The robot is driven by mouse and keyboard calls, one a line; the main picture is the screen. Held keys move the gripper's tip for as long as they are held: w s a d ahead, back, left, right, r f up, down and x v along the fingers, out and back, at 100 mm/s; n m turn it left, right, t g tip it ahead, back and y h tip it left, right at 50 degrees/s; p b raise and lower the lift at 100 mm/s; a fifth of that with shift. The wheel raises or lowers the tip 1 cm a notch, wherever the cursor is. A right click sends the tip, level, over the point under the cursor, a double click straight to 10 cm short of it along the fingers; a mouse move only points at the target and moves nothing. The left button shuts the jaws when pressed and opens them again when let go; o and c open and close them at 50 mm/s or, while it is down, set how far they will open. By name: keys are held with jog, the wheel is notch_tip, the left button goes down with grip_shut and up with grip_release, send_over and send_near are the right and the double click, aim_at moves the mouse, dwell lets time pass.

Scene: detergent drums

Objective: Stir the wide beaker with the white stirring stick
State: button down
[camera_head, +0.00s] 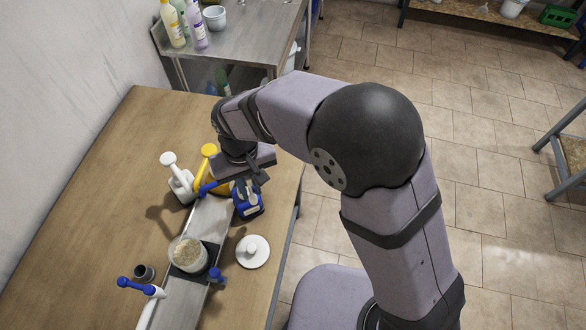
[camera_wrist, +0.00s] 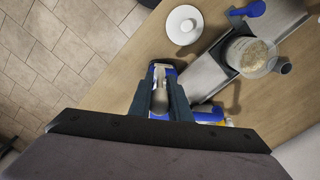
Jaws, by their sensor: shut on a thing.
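The wide beaker (camera_head: 188,254) is clear, holds beige grainy stuff and stands on a dark plate on the metal strip; it also shows in the wrist view (camera_wrist: 251,56). My gripper (camera_head: 246,183) is above the table's right side, behind and right of the beaker. In the wrist view its fingers (camera_wrist: 159,98) are shut on a pale, whitish piece (camera_wrist: 160,103). A blue object with a white label (camera_head: 247,203) is right below the fingers. I cannot tell whether the pale piece is the white stirring stick or is joined to the blue object.
A white round lid (camera_head: 252,251) lies right of the beaker. A small dark cup (camera_head: 144,272) and a blue-and-white knobbed tool (camera_head: 143,288) are left of it. White (camera_head: 180,184) and yellow (camera_head: 208,168) knobbed items stand left of my gripper. The table's left part is clear.

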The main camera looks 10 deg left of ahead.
jog(key=s+a+r, duration=0.2)
jog(key=s+a, duration=0.4)
jog(key=s, duration=0.2)
jog(key=s+a+r+p, duration=0.1)
jog(key=s+a+r, duration=0.2)
jog(key=s+a, duration=0.4)
jog(key=shift+s, duration=0.6)
jog(key=shift+a+f, duration=0.1)
jog(key=shift+f, duration=0.05)
jog(key=shift+f+b, duration=3.85)
jog(key=shift+f, duration=1.95)
